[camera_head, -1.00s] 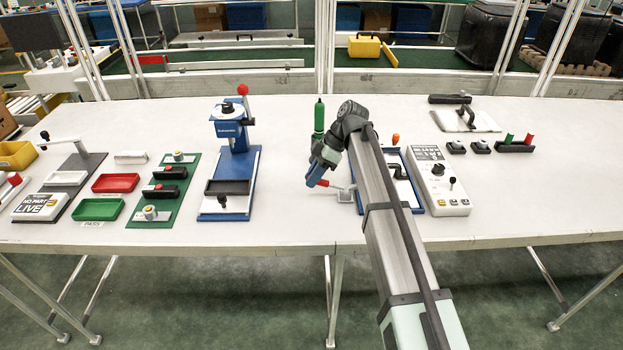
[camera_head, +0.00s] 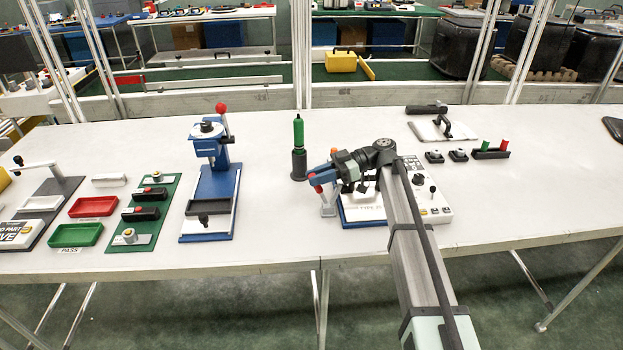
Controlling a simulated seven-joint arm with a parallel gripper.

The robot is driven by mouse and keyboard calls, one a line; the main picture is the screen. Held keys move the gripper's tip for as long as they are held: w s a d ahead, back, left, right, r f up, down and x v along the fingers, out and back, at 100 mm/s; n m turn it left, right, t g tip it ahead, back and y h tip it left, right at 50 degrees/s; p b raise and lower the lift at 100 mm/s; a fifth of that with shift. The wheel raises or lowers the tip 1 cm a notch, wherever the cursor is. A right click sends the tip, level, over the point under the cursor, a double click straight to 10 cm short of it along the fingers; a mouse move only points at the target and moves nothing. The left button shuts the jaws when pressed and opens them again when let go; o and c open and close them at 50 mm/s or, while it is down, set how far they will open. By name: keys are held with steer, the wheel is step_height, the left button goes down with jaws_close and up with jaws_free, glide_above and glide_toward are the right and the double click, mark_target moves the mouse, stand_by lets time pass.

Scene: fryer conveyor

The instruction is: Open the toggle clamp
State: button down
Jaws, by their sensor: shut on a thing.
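The toggle clamp (camera_head: 327,209) is a small pale metal piece at the left edge of a blue-edged board. Its lever has a red grip (camera_head: 318,188) and now stands up steeply from the base. My gripper (camera_head: 318,182), with blue fingers, comes in from the right above the clamp and is shut on the red grip. The fingers partly cover the grip. My wrist and arm hide much of the board behind the clamp, so the clamp's holding end cannot be made out.
A green-topped bottle-like tool in a dark holder (camera_head: 299,163) stands close behind left of my gripper. A white control box (camera_head: 432,205) lies right of my arm. A blue press (camera_head: 212,185) stands further left. The table between press and clamp is clear.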

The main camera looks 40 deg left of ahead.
steer(key=shift+w+d+g, duration=0.3)
steer(key=shift+w+g, duration=0.05)
steer(key=shift+g, duration=0.05)
steer(key=shift+r+y, duration=0.1)
steer(key=shift+y, duration=0.2)
steer(key=c, duration=1)
jaws_free()
steer(key=v, duration=1.2)
